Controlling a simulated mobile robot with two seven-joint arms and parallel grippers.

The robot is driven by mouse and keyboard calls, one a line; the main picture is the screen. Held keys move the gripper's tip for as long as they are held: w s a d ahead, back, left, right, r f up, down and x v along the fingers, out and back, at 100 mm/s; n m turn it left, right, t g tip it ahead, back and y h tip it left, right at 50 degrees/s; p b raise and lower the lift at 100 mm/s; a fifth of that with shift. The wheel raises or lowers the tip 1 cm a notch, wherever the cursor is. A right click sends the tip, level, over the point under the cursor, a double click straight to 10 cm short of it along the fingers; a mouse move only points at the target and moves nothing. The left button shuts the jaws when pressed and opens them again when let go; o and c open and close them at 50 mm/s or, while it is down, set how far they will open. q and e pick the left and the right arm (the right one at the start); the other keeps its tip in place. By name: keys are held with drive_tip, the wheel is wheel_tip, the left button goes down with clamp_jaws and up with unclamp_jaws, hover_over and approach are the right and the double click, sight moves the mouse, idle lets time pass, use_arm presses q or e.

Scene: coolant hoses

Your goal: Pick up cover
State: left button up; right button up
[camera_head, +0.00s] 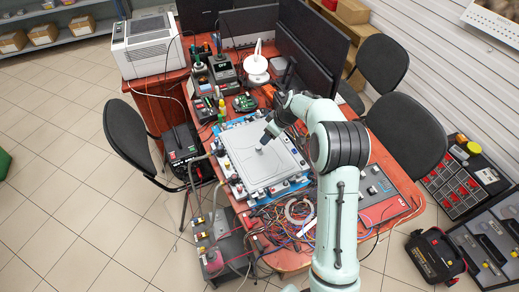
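The cover looks like a flat light-grey square plate (270,172) with a small knob near its middle. It lies on a device on the red-brown table, with hoses and fittings along its left edge. My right arm reaches over the table from the lower right. Its dark gripper (266,139) points down at the plate, just above or at the knob. I cannot tell whether it touches the knob, or whether the fingers are open or shut. My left gripper is not in view.
Tangled cables (285,222) fill the table's near end. Soldering stations (222,68) and a green circuit board (244,102) stand behind the plate. Dark monitors (312,50) line the right back edge. Chairs flank the table.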

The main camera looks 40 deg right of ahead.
sight(259, 146)
drive_tip(key=x, duration=0.5)
drive_tip(key=shift+w+d+r, duration=0.1)
drive_tip(key=x, duration=0.2)
drive_tip(key=p+x, duration=0.1)
drive_tip(key=x, duration=0.2)
drive_tip(key=shift+w+a+p, duration=0.2)
drive_tip(key=shift+a+p, duration=0.05)
drive_tip(key=shift+p, duration=0.05)
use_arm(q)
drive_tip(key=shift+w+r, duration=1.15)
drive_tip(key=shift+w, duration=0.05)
use_arm(e)
drive_tip(key=shift+s, duration=0.2)
drive_tip(key=c, duration=0.3)
clamp_jaws()
